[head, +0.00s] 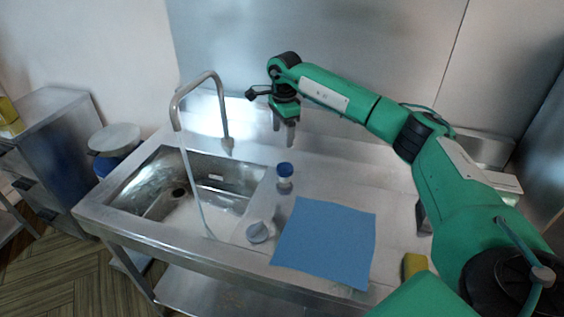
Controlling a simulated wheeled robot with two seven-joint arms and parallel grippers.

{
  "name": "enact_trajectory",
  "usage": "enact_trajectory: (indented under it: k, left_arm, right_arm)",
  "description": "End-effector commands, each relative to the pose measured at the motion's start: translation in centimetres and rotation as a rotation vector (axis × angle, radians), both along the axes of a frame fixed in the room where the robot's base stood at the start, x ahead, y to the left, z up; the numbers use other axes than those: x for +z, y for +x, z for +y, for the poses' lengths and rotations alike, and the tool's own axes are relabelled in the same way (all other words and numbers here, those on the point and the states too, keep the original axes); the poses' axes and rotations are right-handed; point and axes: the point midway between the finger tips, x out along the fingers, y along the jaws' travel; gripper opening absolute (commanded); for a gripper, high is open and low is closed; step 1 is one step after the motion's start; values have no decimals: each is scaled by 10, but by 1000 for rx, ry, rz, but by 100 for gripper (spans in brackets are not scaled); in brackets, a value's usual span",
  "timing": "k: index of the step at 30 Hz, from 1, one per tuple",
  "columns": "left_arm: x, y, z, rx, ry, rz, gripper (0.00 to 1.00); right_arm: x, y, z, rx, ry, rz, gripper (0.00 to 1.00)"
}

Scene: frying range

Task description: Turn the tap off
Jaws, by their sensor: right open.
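The tap (222,105) is a tall metal gooseneck at the back of the sink counter. A thin pale stream of water (192,185) runs from its spout down toward the front of the sink basin (158,205). The tap's base is right of the basin's back edge; I cannot make out a handle clearly. My right gripper (284,140) is open and empty, pointing down above the counter, to the right of the tap and apart from it. My left gripper is not in view.
A blue-capped container (285,172) stands below my right gripper. A white and blue-grey item (259,232) sits by the basin's right edge. A blue cloth (325,245) lies on the counter, with a yellow sponge (413,265) to its right. A metal wall (390,40) closes the back.

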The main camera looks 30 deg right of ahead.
Motion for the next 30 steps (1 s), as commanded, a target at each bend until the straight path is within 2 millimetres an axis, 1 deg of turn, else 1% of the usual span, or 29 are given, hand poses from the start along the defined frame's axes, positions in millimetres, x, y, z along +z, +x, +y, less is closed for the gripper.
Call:
enact_trajectory:
  k: [2,5,8,11,15,21,25,30]
  left_arm:
    - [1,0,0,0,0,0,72]
    - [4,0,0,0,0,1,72]
    - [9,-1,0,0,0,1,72]
    - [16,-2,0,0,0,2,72]
    - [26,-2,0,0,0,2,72]
    - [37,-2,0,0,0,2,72]
    - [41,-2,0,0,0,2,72]
    - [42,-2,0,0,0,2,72]
  right_arm:
    - [2,-2,-8,-4,-22,12,72]
    - [-4,-2,-9,-4,-26,16,72]
    - [-19,-3,-9,-4,-25,18,72]
    - [-38,-3,-8,-5,-23,18,72]
    - [-69,-3,-7,-5,-22,18,72]
    - [-107,-3,-7,-4,-22,17,72]
    - [-124,-2,-8,-5,-21,16,72]
    - [-133,-2,-8,-5,-22,13,72]
